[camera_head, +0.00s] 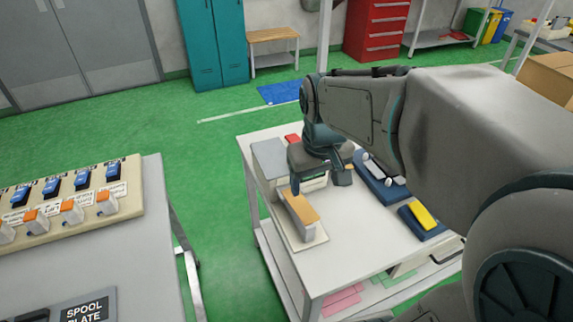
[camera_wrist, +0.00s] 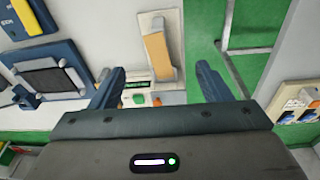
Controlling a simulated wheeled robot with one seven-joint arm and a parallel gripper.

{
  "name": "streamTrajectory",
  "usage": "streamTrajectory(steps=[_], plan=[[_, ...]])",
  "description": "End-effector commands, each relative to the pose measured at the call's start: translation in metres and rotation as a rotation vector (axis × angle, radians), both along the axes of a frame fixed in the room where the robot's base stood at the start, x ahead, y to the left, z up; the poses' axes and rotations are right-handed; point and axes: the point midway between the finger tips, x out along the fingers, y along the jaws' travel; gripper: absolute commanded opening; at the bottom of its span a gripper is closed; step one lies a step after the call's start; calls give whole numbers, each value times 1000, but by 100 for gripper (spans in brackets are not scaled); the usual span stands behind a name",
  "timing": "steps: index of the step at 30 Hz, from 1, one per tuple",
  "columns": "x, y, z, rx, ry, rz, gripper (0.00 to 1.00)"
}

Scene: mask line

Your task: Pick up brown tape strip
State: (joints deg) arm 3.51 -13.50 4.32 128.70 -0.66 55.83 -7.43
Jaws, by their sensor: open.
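The brown tape strip (camera_head: 301,208) lies along the top of a pale block on a light plate (camera_head: 312,241), near the left edge of the white table. In the wrist view the brown strip (camera_wrist: 157,57) shows ahead of my gripper, in line with the gap between the fingers. My gripper (camera_head: 320,184) is above the table, just behind the strip in the head view. In the wrist view its two dark blue fingers (camera_wrist: 160,76) are spread wide with nothing between them. The strip is apart from both fingers as far as I can see.
A blue tray with a yellow block (camera_head: 424,217) and another blue holder (camera_head: 378,182) stand right on the table (camera_head: 345,248). A grey box (camera_head: 269,160) stands at the back left. A separate bench with a switch panel (camera_head: 118,207) is at the left, across green floor.

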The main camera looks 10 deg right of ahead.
Motion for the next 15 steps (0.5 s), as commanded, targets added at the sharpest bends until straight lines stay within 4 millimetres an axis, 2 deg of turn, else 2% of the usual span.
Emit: streamTrajectory(steps=[3, 9, 15], plan=[[33, 0, -15, -6, 49, 46, 71], [78, 0, -38, -1, 115, 116, 71], [103, -1, -54, 9, 151, 157, 71]])
